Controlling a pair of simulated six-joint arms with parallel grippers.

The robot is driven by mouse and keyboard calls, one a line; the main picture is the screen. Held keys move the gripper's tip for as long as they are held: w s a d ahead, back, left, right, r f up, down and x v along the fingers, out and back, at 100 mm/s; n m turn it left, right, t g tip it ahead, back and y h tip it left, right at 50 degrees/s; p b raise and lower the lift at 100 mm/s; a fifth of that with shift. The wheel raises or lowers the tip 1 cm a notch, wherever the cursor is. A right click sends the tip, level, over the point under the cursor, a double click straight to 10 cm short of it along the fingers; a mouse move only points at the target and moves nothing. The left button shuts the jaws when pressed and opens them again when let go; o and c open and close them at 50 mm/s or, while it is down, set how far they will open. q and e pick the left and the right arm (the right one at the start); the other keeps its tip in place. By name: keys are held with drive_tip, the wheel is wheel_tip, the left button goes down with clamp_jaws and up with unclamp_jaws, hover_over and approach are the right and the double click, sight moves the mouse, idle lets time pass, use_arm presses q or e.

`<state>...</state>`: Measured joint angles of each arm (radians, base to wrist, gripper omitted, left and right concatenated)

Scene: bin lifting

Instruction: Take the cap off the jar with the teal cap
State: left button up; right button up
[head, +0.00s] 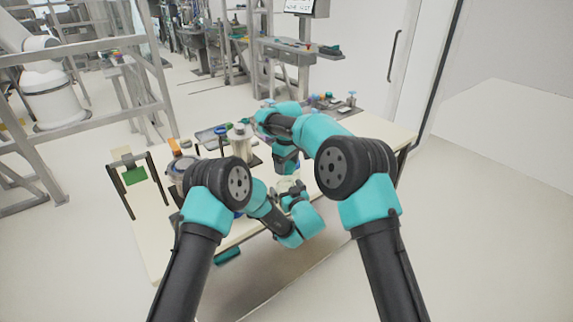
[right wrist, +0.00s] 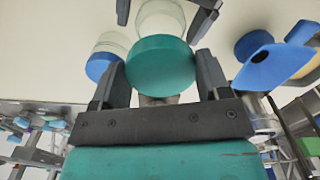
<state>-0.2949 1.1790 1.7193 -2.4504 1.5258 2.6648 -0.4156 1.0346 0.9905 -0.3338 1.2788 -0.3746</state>
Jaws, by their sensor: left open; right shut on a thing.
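The teal cap (right wrist: 160,63) fills the middle of the right wrist view, with the clear jar body (right wrist: 162,20) beyond it. The cap appears to sit on the jar's end; I cannot tell whether it is loose. My right gripper (right wrist: 161,74) is shut on the cap, one finger on each side. My left gripper (right wrist: 164,12) shows at the top edge with its fingers apart on both sides of the jar body. In the head view, my right gripper (head: 287,171) points down over the jar, and my left gripper (head: 293,194) is low beside it. The arms partly hide the jar there.
A clear jar with a blue cap (right wrist: 101,65) stands close left of the teal cap in the right wrist view. A blue object (right wrist: 268,66) lies to the right. The table (head: 160,240) holds several items at its back and left. Its front left is clear.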

use_arm(q)
drive_tip(key=v, duration=1.1)
drive_tip(key=shift+s, duration=0.3)
drive_tip(key=shift+d, duration=0.15)
